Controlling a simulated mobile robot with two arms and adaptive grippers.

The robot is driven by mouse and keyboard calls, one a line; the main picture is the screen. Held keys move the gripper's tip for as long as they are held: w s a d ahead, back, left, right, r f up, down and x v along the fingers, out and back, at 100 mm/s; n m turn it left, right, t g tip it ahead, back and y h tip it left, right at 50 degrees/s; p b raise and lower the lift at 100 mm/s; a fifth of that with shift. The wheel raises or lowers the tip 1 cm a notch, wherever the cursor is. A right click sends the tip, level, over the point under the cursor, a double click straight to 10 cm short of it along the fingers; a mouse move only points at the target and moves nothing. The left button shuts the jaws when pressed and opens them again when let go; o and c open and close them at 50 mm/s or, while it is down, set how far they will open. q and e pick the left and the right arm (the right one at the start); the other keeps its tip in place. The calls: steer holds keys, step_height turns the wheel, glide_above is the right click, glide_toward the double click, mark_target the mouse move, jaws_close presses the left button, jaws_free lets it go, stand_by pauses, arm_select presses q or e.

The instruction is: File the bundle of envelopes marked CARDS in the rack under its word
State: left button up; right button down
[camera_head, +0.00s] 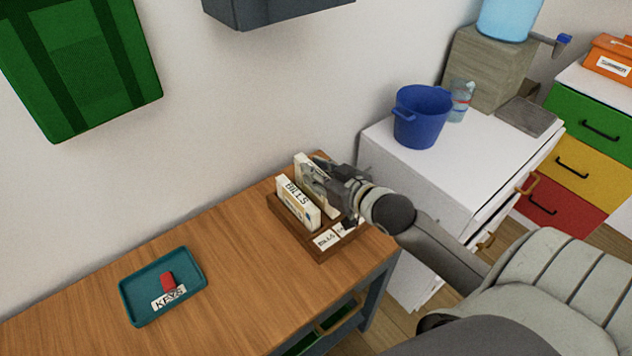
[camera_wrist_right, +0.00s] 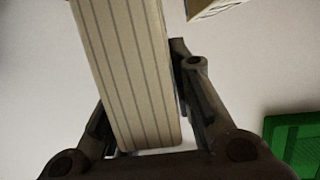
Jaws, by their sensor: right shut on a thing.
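The wooden rack (camera_head: 318,252) stands at the right end of the wooden table, with word labels on its front. A bundle marked BILLS (camera_head: 297,203) stands in its left compartment. My right gripper (camera_head: 322,182) is over the rack's right side, shut on a cream bundle of envelopes (camera_head: 305,162) behind the BILLS bundle. Its striped edge fills the middle of the right wrist view (camera_wrist_right: 125,70), between the fingers. The word on the held bundle cannot be read. The gripper hides part of the right compartment, so I cannot tell how deep the bundle sits. My left gripper is out of view.
A teal tray (camera_head: 126,303) marked KEYS with a red item (camera_head: 167,281) is at the table's left. A white cabinet (camera_head: 430,175) with a blue bucket (camera_head: 420,120) stands right of the table. The table between tray and rack is clear.

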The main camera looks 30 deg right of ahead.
steer(key=shift+w+d+f, duration=0.15)
steer(key=shift+w+f, duration=0.25)
steer(key=shift+f, duration=0.1)
steer(key=shift+w+d+f, duration=0.1)
steer(key=shift+w+f, duration=0.1)
steer(key=shift+f, duration=0.1)
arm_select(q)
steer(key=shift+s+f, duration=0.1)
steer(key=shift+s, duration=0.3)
arm_select(e)
steer(key=shift+f, duration=1.5)
steer(key=shift+f, duration=0.1)
steer(key=c, duration=1.6)
jaws_free()
steer(key=shift+o, duration=0.2)
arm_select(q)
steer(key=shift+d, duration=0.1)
